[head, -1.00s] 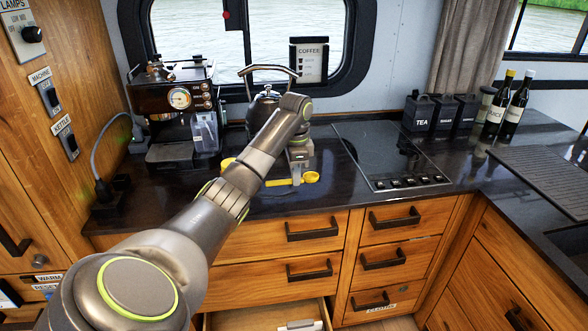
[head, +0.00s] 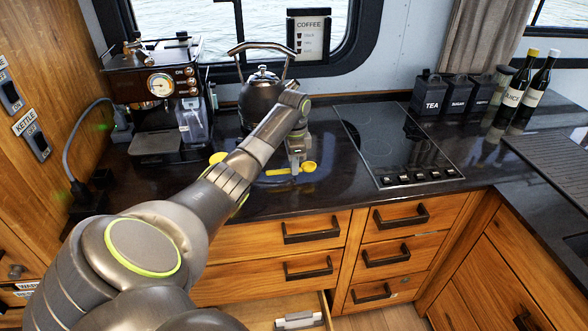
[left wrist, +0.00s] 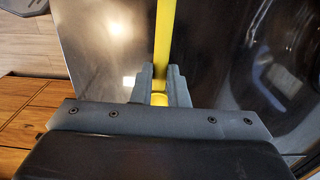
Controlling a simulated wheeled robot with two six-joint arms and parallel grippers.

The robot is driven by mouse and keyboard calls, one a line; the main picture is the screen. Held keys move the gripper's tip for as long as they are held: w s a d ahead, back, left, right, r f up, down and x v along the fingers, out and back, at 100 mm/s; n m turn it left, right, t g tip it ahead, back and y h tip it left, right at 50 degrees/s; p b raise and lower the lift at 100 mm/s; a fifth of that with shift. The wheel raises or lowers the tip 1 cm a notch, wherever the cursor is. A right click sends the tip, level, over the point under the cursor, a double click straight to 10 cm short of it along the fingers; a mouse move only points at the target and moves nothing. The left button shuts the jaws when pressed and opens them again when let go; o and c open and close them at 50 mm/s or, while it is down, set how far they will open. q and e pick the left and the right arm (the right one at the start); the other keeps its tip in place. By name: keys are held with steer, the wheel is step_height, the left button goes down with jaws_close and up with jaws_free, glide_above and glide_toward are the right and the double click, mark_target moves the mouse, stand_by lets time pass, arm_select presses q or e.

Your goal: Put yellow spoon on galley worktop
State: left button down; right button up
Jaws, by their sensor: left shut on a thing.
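The yellow spoon (head: 308,168) shows beside and below my left gripper (head: 294,172), over the dark galley worktop (head: 325,195). In the left wrist view my left gripper (left wrist: 158,90) is shut on the yellow spoon (left wrist: 163,45), whose handle runs up between the fingers. My arm hides part of the spoon in the head view. I cannot tell whether the spoon touches the worktop or hangs just above it. Another yellow patch (head: 217,157) shows left of my arm; I cannot tell whether it belongs to the spoon. My right gripper is not in view.
A black kettle (head: 262,92) stands behind the gripper, and a coffee machine (head: 155,90) is at left. The hob (head: 400,150) lies to the right, with canisters (head: 428,92) and bottles (head: 530,92) beyond. A drawer (head: 285,322) below is open.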

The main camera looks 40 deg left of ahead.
arm_select(q)
steer(key=shift+f, duration=1.2)
steer(key=shift+f, duration=0.1)
steer(key=c, duration=1.4)
jaws_free()
steer(key=shift+c, duration=0.2)
step_height(320, 180, up, 9)
steer(key=shift+f+b, duration=0.1)
steer(key=shift+b, duration=0.85)
step_height(320, 180, up, 4)
steer(key=shift+f+p, duration=0.25)
steer(key=shift+p, duration=0.95)
